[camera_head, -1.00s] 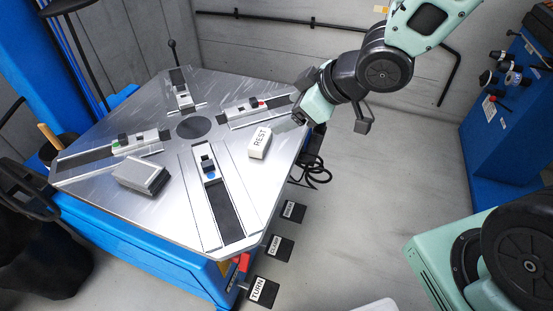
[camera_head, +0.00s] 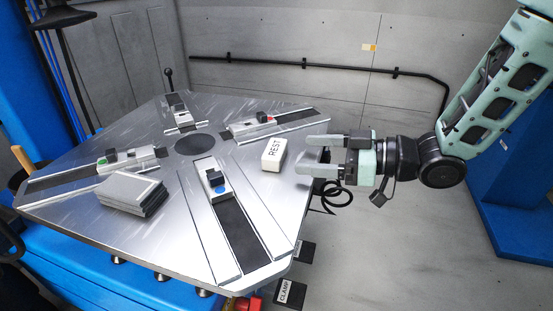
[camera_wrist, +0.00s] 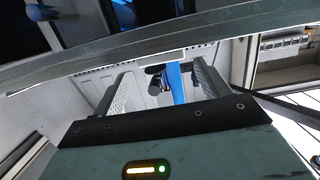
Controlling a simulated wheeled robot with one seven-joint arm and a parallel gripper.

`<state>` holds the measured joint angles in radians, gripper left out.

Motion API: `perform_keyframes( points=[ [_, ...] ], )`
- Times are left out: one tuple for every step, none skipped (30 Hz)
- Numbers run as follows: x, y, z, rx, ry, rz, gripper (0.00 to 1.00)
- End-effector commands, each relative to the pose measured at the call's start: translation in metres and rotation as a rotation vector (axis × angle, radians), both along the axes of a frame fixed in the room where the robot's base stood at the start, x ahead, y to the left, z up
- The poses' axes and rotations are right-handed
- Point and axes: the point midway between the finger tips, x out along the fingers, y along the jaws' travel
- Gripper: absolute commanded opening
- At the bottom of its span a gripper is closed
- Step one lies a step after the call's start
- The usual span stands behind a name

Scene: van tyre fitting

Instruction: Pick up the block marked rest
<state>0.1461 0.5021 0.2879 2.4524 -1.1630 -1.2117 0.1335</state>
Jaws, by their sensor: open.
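The white block marked REST (camera_head: 274,154) lies on the grey metal turntable (camera_head: 240,170), towards its right side, with its lettered face up. My gripper (camera_head: 308,156) is at the right edge of the turntable, just right of the block, its two fingers pointing left towards it. The fingers are apart with nothing between them, and the block is clear of their tips. In the wrist view my two fingers (camera_wrist: 165,85) also stand apart, with the turntable's edge (camera_wrist: 160,52) across the view in front of them.
Clamp jaws on slides sit around the dark centre disc (camera_head: 194,145), one with a blue dot (camera_head: 218,186) near the block. A grey stacked block (camera_head: 132,193) lies at the left. A pedal marked CLAMP (camera_head: 289,292) is below the front corner. Open floor lies to the right.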

Motion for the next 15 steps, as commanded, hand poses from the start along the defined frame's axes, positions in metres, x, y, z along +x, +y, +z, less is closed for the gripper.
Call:
perform_keyframes(
  points=[
    [0.003,0.011,-0.004,0.000,-0.002,0.004,0.75],
    [0.005,0.016,-0.005,0.001,-0.002,0.005,0.75],
    [0.007,0.023,-0.005,0.000,-0.002,0.004,0.75],
    [0.009,0.027,-0.006,0.000,-0.002,0.003,0.75],
    [0.010,0.031,-0.006,0.000,-0.002,0.003,0.75],
    [0.012,0.035,-0.007,0.000,-0.003,0.002,0.75],
    [0.013,0.037,-0.007,-0.001,-0.003,0.001,0.75],
    [0.014,0.039,-0.007,-0.001,-0.003,0.001,0.75],
    [0.015,0.041,-0.007,-0.002,-0.002,0.000,0.75],
    [0.015,0.042,-0.007,-0.002,-0.002,0.000,0.75],
    [0.016,0.043,-0.007,-0.001,-0.001,0.000,0.75],
    [0.016,0.045,-0.007,-0.001,-0.001,0.000,0.75],
    [0.017,0.047,-0.008,0.000,-0.001,0.000,0.75],
    [0.017,0.048,-0.008,-0.001,-0.002,0.001,0.75],
    [0.018,0.052,-0.009,0.000,-0.002,0.002,0.75]
  ],
)
